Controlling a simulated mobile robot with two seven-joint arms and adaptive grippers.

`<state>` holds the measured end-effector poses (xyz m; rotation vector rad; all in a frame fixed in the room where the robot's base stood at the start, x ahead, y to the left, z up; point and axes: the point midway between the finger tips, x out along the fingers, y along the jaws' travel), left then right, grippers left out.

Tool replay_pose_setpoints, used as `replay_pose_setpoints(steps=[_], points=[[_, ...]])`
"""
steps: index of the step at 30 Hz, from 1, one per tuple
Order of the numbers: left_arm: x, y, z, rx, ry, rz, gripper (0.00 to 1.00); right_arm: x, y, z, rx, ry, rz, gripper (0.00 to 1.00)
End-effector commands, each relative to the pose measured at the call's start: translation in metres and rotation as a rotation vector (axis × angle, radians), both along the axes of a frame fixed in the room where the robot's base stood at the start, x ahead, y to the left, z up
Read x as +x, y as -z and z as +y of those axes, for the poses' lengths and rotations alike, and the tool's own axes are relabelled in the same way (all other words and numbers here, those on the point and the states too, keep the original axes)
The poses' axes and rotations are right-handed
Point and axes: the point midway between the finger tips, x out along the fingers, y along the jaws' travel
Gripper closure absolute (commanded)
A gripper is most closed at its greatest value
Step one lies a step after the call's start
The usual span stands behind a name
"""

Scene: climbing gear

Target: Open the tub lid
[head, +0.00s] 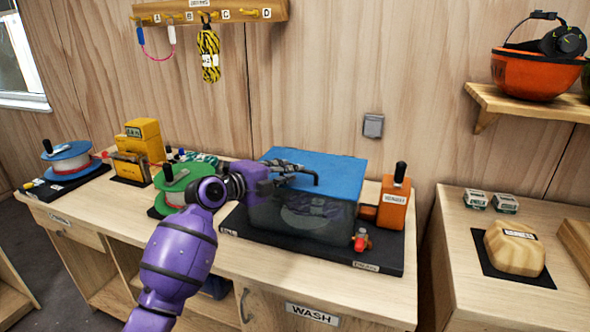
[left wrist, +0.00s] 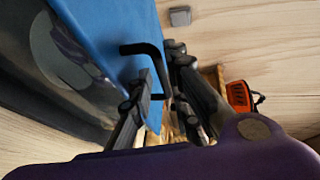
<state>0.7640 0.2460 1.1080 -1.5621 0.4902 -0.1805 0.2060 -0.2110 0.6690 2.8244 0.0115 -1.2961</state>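The tub (head: 300,215) is a dark, see-through box on a black base board, with a flat blue lid (head: 335,172) lying shut on top. A black bracket handle (head: 312,175) stands at the lid; in the left wrist view the handle (left wrist: 158,68) reaches between my fingers. My left gripper (head: 290,168) is over the lid at this handle. In the left wrist view the left gripper (left wrist: 163,75) has its fingers apart, one on each side of the handle bar, with a gap visible. Whether a finger touches the bar is unclear. My right gripper is out of view.
An orange dispenser (head: 395,203) with a black knob stands right of the tub, and a small red item (head: 361,240) lies at its front. A green reel (head: 183,185) sits left, near my arm. A side table with a wooden hold (head: 515,248) stands right.

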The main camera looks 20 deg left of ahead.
Motion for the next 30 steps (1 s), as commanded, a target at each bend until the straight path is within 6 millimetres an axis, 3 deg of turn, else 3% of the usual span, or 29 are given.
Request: replay_pose_setpoints(steps=[3, 9, 17, 21, 30], points=[[0.016, 0.001, -0.008, -0.003, 0.0, -0.001, 0.84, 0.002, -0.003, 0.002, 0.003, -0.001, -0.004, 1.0], [0.028, 0.006, -0.014, 0.0, 0.0, 0.001, 0.84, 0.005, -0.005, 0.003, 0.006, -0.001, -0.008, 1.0], [0.029, 0.007, -0.014, 0.0, 0.0, 0.001, 0.84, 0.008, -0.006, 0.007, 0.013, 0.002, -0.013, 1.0], [0.029, 0.007, -0.014, 0.0, 0.0, 0.001, 1.0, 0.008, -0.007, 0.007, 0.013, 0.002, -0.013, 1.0], [0.029, 0.007, -0.014, 0.002, 0.0, 0.002, 1.0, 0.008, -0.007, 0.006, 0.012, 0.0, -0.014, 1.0]])
